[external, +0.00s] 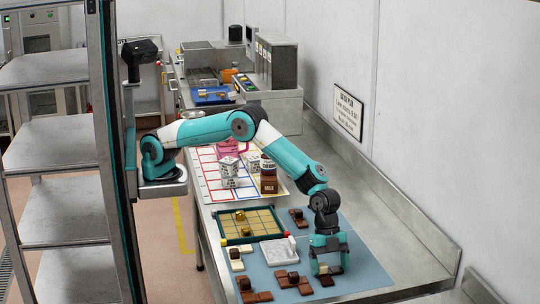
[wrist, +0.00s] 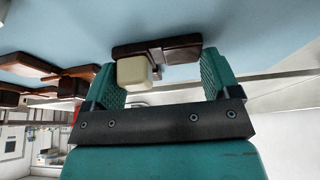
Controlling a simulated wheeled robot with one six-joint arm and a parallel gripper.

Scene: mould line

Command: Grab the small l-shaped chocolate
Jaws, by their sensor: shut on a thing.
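My gripper (wrist: 160,72) points down over the blue mat at the front right in the external view (external: 328,262). Its jaws are closed around a small dark brown chocolate (wrist: 182,46) with a cream block (wrist: 134,72) beside it, between the two teal fingers. I take this as the small l-shaped chocolate; its full outline is partly hidden by the fingers and the cream block. In the external view a dark brown piece (external: 326,281) shows just below the fingers. I cannot tell whether it touches the mat.
Several other brown chocolates (external: 293,281) lie on the blue mat (external: 365,262). A white tray (external: 270,255) and a green-framed gold grid board (external: 240,228) stand to the left. A wall (external: 430,130) bounds the right.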

